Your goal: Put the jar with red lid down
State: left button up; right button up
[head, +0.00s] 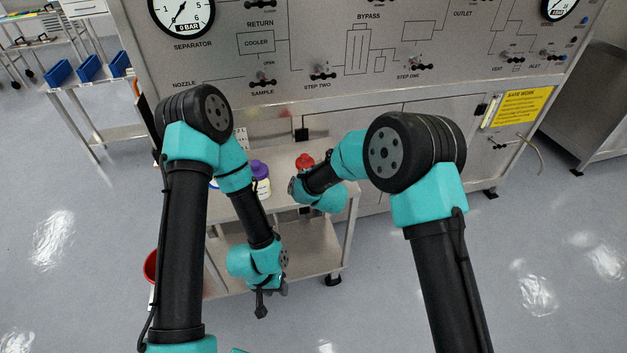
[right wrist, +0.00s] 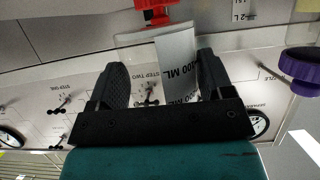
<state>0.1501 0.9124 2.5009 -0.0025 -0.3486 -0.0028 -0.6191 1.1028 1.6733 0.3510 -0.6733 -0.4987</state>
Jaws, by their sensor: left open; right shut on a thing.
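The jar with red lid (right wrist: 136,48) is clear with a white printed label and sits between the fingers of my right gripper (right wrist: 162,72) in the right wrist view. That view is turned over, with the red lid (right wrist: 153,10) at the top edge. In the head view only its red lid (head: 304,161) shows clearly, above the steel cart; my right wrist hides the rest. I cannot tell whether its base touches the cart top. My left gripper (head: 266,302) is open and empty, hanging low in front of the cart.
A jar with purple lid (head: 260,170) stands on the cart (head: 222,205), left of the red lid; its lid (right wrist: 302,70) is in the right wrist view. The panel (head: 330,50) with gauges and valves rises behind. A red container (head: 151,266) is at the cart's left.

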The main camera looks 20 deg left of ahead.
jog(key=shift+w+a, duration=0.15)
jog(key=shift+w, duration=0.35)
jog(key=shift+s+f, duration=0.1)
jog(key=shift+f, duration=1.7)
jog(key=shift+f, duration=0.15)
jog(key=o, duration=1)
jog(key=shift+c, duration=0.2)
jog(key=shift+s+r, duration=0.1)
jog(key=shift+r, duration=0.1)
jog(key=v, duration=1.2)
jog(key=shift+f, duration=0.1)
